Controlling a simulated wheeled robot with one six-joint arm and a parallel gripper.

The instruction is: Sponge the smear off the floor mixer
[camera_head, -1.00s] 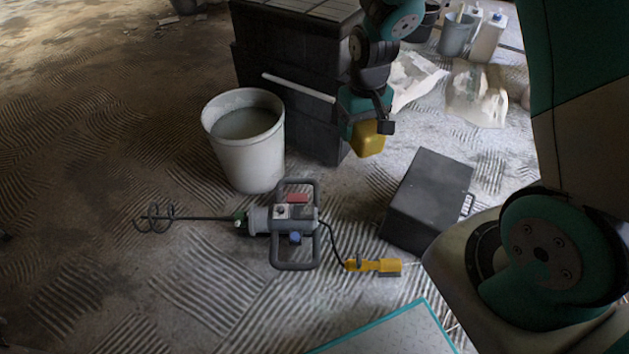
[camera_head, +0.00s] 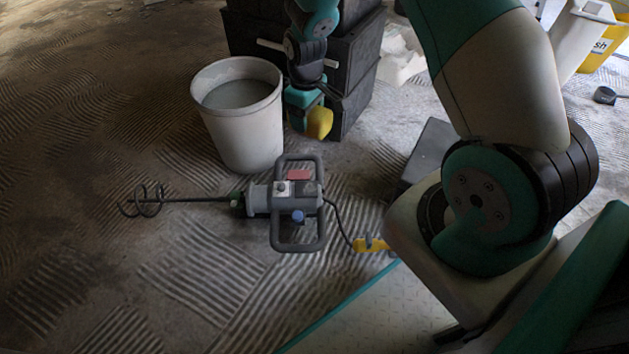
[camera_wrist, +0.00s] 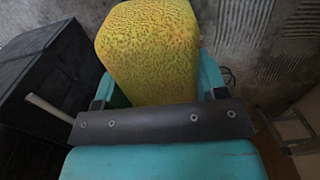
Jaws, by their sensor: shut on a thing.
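The floor mixer (camera_head: 285,203) lies on the floor in the head view, with a grey body, a looped frame handle and a spiral paddle (camera_head: 147,200) pointing left. A reddish patch (camera_head: 299,175) shows on the top of its body; I cannot tell whether it is the smear. My gripper (camera_head: 308,118) is shut on a yellow sponge (camera_head: 320,123), above and behind the mixer and apart from it. In the wrist view the sponge (camera_wrist: 150,50) fills the upper middle, and my gripper (camera_wrist: 155,95) hides its lower end.
A white bucket (camera_head: 240,135) of grey liquid stands just behind the mixer. Black stacked cases (camera_head: 355,75) stand behind my gripper. A dark box (camera_head: 428,153) lies to the right, partly hidden by my arm. A yellow cable connector (camera_head: 370,244) lies right of the mixer. Floor at left is open.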

